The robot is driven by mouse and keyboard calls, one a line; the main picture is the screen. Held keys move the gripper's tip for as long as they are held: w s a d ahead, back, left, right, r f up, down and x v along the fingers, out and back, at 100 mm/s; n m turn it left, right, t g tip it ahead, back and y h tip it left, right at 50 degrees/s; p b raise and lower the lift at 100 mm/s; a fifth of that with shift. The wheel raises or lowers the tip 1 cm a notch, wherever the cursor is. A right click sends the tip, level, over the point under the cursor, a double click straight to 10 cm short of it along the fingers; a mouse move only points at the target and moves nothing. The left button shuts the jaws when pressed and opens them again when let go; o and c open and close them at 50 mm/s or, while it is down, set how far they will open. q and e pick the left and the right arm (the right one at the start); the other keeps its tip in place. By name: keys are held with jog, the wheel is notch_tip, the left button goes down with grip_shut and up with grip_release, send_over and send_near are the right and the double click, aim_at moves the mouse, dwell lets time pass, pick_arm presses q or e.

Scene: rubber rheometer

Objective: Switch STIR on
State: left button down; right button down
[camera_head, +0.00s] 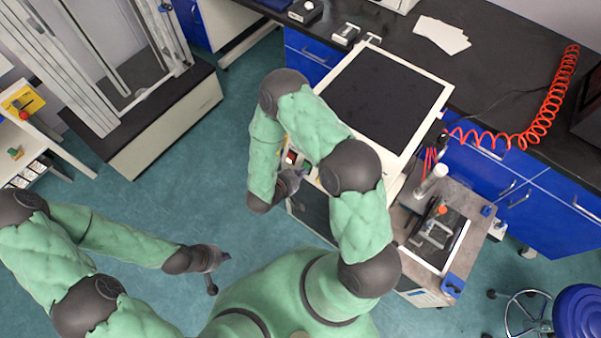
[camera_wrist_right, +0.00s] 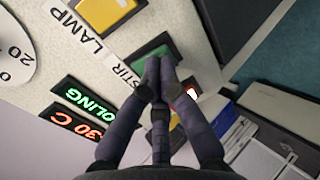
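The STIR label (camera_wrist_right: 133,77) is on a cream control panel in the right wrist view. Beside it is a green rocker switch (camera_wrist_right: 150,52) in a dark frame. My right gripper (camera_wrist_right: 160,78) has its fingertips together, with nothing seen between them. The tips are over the lower edge of the green switch and hide part of it; I cannot tell whether they touch it. In the head view my right gripper (camera_head: 291,182) is at the panel on the front of the black-topped cabinet. My left gripper (camera_head: 219,272) is empty, fingers apart, over the floor.
A yellow switch (camera_wrist_right: 108,10) sits by the LAMP label (camera_wrist_right: 82,33). A dial (camera_wrist_right: 14,50) and lit displays (camera_wrist_right: 82,103) are also on the panel. A small bench with a clamp device (camera_head: 435,228) stands right of my right arm. Open floor (camera_head: 190,215) surrounds my left gripper.

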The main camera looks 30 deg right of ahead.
jog(key=shift+d+f+h, duration=0.15)
jog(key=shift+f+h, duration=0.25)
jog(key=shift+h, duration=0.2)
jog(key=shift+w+r, duration=0.1)
jog(key=shift+r, duration=0.05)
jog(key=shift+d+r+p, duration=0.25)
jog(key=shift+r+p, duration=0.4)
jog(key=shift+a, duration=0.1)
